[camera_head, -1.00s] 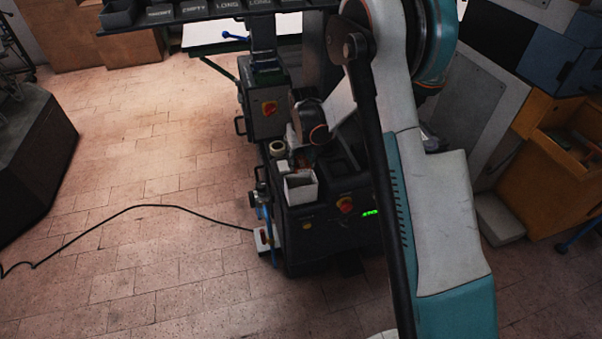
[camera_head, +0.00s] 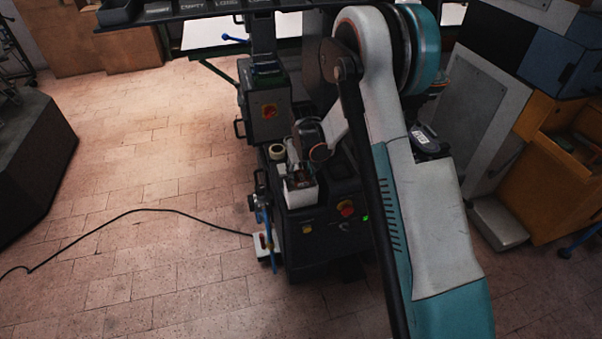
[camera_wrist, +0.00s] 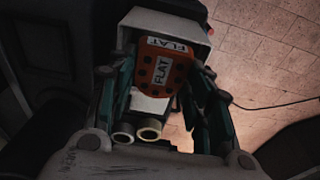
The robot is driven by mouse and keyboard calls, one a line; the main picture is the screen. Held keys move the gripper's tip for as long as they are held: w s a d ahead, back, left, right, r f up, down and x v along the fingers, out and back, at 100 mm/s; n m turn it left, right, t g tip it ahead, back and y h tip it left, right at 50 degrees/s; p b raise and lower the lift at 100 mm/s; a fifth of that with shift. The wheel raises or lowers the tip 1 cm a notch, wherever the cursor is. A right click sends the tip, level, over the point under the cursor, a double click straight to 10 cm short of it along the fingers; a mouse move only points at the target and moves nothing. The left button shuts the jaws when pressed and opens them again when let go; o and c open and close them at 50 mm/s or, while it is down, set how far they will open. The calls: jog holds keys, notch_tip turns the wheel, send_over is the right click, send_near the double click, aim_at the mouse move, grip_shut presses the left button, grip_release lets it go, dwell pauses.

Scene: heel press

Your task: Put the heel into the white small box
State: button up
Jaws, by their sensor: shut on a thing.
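The white small box (camera_head: 301,197) stands on the front of the dark machine in the head view. My gripper (camera_head: 299,174) is directly over its opening, low at the rim. In the wrist view my gripper (camera_wrist: 161,75) has its teal fingers closed on both sides of the heel (camera_wrist: 158,84), an orange-red block with dark holes and white "FLAT" labels. The white box (camera_wrist: 172,24) shows behind and around the heel. I cannot tell how far the heel reaches below the rim. In the head view the heel is small and mostly hidden by my gripper.
A cream roll (camera_head: 277,152) sits on the machine behind the box; ring-shaped ends (camera_wrist: 149,129) show near the fingers in the wrist view. A red knob (camera_head: 346,208) is on the machine's front. A black cable (camera_head: 150,207) crosses the open brick floor at left.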

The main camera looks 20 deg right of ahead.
jog(key=shift+f, duration=0.3)
jog(key=o, duration=1.1)
jog(key=shift+c, duration=0.2)
jog(key=shift+r, duration=0.15)
